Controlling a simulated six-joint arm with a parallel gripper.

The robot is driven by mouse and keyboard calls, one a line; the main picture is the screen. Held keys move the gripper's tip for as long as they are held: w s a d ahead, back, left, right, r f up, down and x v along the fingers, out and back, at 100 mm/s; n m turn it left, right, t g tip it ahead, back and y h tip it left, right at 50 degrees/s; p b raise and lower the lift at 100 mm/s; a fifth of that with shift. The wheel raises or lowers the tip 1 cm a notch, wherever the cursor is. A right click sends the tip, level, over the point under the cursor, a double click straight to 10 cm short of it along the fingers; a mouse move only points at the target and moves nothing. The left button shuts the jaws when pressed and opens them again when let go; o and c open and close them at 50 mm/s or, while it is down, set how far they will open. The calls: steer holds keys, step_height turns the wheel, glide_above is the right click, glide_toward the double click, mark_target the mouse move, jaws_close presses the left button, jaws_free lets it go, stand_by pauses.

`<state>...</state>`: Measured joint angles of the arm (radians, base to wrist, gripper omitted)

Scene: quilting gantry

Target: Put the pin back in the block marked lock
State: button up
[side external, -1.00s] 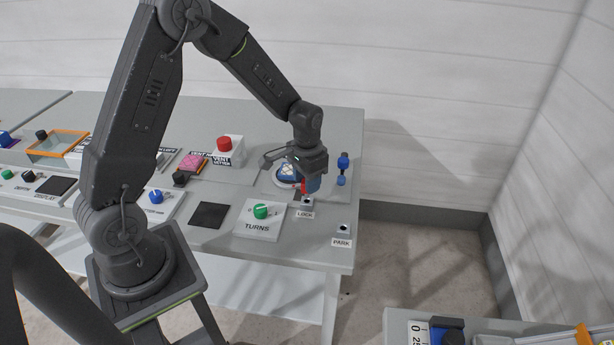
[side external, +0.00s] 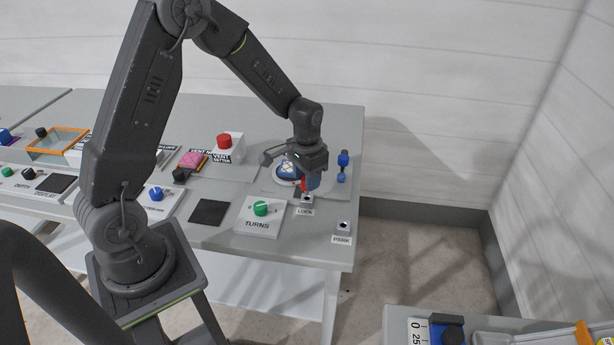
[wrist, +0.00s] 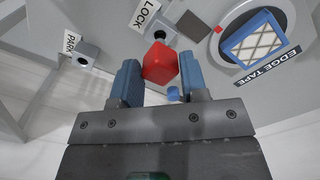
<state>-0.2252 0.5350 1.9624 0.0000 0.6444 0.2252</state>
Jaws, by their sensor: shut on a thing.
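My gripper (wrist: 157,84) is shut on the red head of the pin (wrist: 160,63), between its two blue finger pads. The pin's shaft is hidden behind the head. The block marked LOCK (wrist: 172,35) is just beyond the pin in the wrist view, with a dark round hole showing. In the side view my gripper (side external: 308,184) is close above and behind the LOCK block (side external: 307,198), and a little red of the pin (side external: 303,184) shows. The hole seems clear of the pin. The block marked PARK (wrist: 88,52) is to the left in the wrist view, with a dark hole.
A round fixture with a blue and white patterned pad (wrist: 258,44), labelled EDGE TAPE, lies to the right in the wrist view. A blue post (side external: 342,166) stands right of my gripper in the side view. The TURNS knob (side external: 261,208) is left of the LOCK block.

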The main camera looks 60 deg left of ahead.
steer(key=shift+f, duration=1.6)
steer(key=o, duration=1.2)
step_height(320, 180, up, 14)
steer(key=shift+f, duration=0.1)
stand_by(0.3)
steer(key=s+d+r+t, duration=0.2)
steer(key=s+d+r, duration=0.1)
steer(key=s, duration=0.3)
steer(key=s+d+r+t, duration=0.1)
steer(key=s+d+r, duration=0.2)
steer(key=s, duration=0.4)
steer(key=s+d+r+t, duration=0.2)
steer(key=s+d+r, duration=0.1)
steer(key=s+r, duration=0.2)
steer(key=shift+s+r+t, duration=0.15)
steer(key=shift+s, duration=0.35)
steer(key=shift+s+r+t, duration=0.15)
steer(key=shift+s, duration=0.35)
